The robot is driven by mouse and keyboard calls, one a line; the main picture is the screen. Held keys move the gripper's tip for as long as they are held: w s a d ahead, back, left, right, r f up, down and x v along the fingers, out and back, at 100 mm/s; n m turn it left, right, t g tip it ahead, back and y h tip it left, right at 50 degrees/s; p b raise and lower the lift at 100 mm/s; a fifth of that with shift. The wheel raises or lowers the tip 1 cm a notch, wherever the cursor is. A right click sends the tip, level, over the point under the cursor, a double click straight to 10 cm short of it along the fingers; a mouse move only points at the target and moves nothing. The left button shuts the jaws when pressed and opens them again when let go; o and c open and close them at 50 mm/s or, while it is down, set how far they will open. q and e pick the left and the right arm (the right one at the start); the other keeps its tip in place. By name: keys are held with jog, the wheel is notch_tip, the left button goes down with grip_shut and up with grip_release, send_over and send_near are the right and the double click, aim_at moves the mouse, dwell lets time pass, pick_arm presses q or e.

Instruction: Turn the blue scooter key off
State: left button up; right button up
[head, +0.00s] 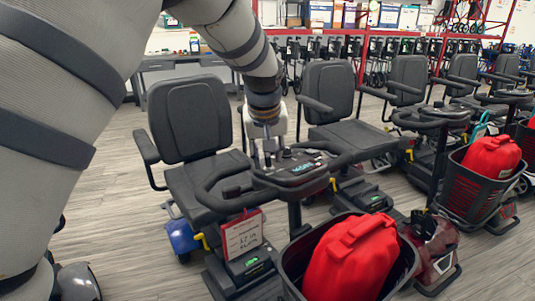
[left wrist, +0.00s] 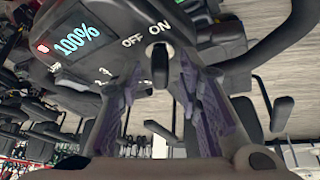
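The nearest scooter has a blue body part (head: 183,238) low beside its seat, and a dark handlebar console (head: 292,170). My left gripper (head: 266,158) is at that console, coming down from above. In the left wrist view the console (left wrist: 110,45) shows a lit 100% display and OFF and ON labels. The black key (left wrist: 160,68) is just below the ON label. My left gripper (left wrist: 161,80) is open, with one finger on each side of the key and gaps visible between. The key's lower part is hard to make out. My right gripper is not in view.
More scooters with grey seats (head: 328,90) stand in a row behind. Bare floor (head: 115,215) shows at the left.

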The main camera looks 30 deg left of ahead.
pick_arm(q)
grip_shut()
jog(key=shift+n, duration=0.3)
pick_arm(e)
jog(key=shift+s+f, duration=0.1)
pick_arm(q)
jog(key=shift+w+d+f+n+g+y, duration=0.15)
jog(key=shift+n+g+y, duration=0.45)
jog(key=shift+n, duration=0.4)
jog(key=shift+w+f+n+g+b, duration=0.1)
jog(key=shift+n+g+b, duration=0.4)
jog(key=shift+n, duration=0.4)
jog(key=n+g+y+b, duration=0.1)
jog(key=n+b, duration=0.1)
jog(key=n, duration=0.2)
jog(key=shift+w+f+g, duration=0.1)
jog(key=shift+g, duration=0.3)
jog(key=shift+w+r+n+g+b, duration=0.1)
jog(key=shift+r+n+g+b, duration=0.15)
jog(key=shift+n+g+b, duration=0.95)
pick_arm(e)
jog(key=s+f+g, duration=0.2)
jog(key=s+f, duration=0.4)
pick_arm(q)
jog(key=shift+n+t, duration=0.4)
